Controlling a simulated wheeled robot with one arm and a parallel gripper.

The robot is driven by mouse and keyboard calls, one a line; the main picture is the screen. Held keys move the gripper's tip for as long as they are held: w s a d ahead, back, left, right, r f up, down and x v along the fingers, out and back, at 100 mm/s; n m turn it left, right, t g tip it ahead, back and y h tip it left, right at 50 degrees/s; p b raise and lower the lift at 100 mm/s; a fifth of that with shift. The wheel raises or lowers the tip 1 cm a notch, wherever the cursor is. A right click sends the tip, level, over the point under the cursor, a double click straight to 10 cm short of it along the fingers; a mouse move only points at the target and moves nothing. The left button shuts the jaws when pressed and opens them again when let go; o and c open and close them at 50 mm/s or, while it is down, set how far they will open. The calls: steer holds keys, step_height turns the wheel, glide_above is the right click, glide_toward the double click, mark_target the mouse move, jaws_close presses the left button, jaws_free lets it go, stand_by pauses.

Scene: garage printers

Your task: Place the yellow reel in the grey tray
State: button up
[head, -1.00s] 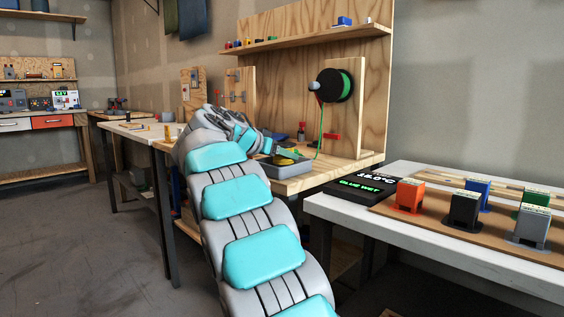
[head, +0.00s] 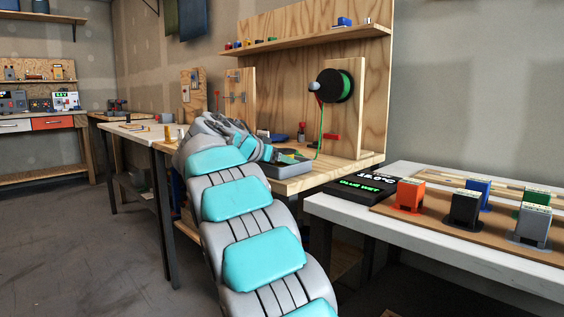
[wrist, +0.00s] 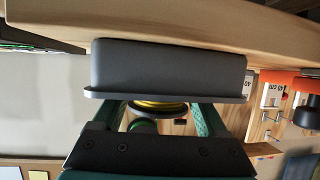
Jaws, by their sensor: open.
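The grey tray (head: 288,171) sits on the wooden workbench in the head view. It fills the upper middle of the wrist view (wrist: 168,70), which looks upside down. The yellow reel (wrist: 158,106), with dark flanges, shows just past the tray's rim in the wrist view, between my two teal fingers. The tray wall hides part of it, so I cannot tell whether it rests on the tray floor. In the head view I cannot make out the reel. My gripper (wrist: 164,120) is open at the tray, its fingers spread on either side of the reel; it also shows in the head view (head: 284,157).
A black spool with green filament (head: 336,86) hangs on an upright wooden panel behind the tray. A red clamp-like part (head: 332,136) is close by. The white table (head: 450,240) at right carries a dark display and several coloured blocks.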

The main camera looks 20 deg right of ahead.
steer(key=shift+r, duration=0.25)
steer(key=v, duration=1.2)
steer(key=shift+f, duration=0.2)
steer(key=shift+s, duration=0.15)
